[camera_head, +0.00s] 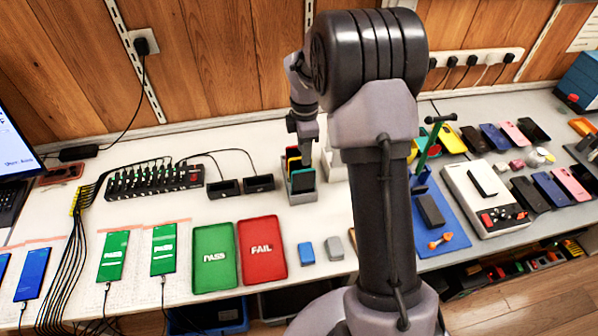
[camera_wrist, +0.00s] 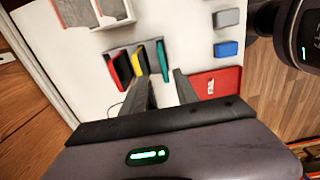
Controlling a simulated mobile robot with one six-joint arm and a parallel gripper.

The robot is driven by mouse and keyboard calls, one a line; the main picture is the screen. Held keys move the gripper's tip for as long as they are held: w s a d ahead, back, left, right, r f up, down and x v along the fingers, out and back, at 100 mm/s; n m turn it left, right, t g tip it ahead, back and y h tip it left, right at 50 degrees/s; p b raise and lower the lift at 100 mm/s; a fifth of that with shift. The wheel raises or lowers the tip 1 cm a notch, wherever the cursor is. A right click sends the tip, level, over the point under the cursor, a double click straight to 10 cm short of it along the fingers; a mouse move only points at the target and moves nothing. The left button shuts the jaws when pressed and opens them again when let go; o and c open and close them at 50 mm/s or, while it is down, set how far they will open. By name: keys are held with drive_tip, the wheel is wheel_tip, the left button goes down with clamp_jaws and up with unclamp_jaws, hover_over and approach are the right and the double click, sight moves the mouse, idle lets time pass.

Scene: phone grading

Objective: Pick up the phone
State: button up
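A grey slotted rack (camera_head: 303,197) stands on the white bench and holds upright phones. In the wrist view it holds a red phone (camera_wrist: 122,68), a yellow phone (camera_wrist: 141,58) and a green-edged phone (camera_wrist: 162,61). My gripper (camera_wrist: 162,80) is open, its two fingers apart and nothing seen held. Its fingertips point toward the rack, roughly in line with the green-edged phone; I cannot tell the exact gap. In the head view my arm reaches to just above the rack. Two phones with green PASS screens (camera_head: 114,256) (camera_head: 163,249) lie at the left.
A green PASS tray (camera_head: 214,275) and a red FAIL tray (camera_head: 262,262) lie left of my arm. A blue block (camera_head: 306,253) and a grey block (camera_head: 334,248) lie beside them. A cabled hub (camera_head: 150,180) sits behind. Several phones and a blue mat (camera_head: 452,217) are at the right.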

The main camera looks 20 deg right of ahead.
sight(303, 183)
wheel_tip(303, 183, down, 9)
drive_tip(key=b, duration=0.2)
drive_tip(key=shift+s+r+b, duration=0.1)
drive_tip(key=shift+r+b, duration=0.1)
drive_tip(key=shift+b, duration=0.2)
drive_tip(key=f+b, duration=0.1)
drive_tip(key=f, duration=0.1)
drive_tip(key=f+b, duration=0.2)
drive_tip(key=f, duration=0.1)
drive_tip(key=shift+s+a+f, duration=0.15)
drive_tip(key=shift+s+f, duration=0.05)
drive_tip(key=shift+f, duration=0.1)
drive_tip(key=shift+r, duration=0.2)
drive_tip(key=shift+c, duration=0.5)
clamp_jaws()
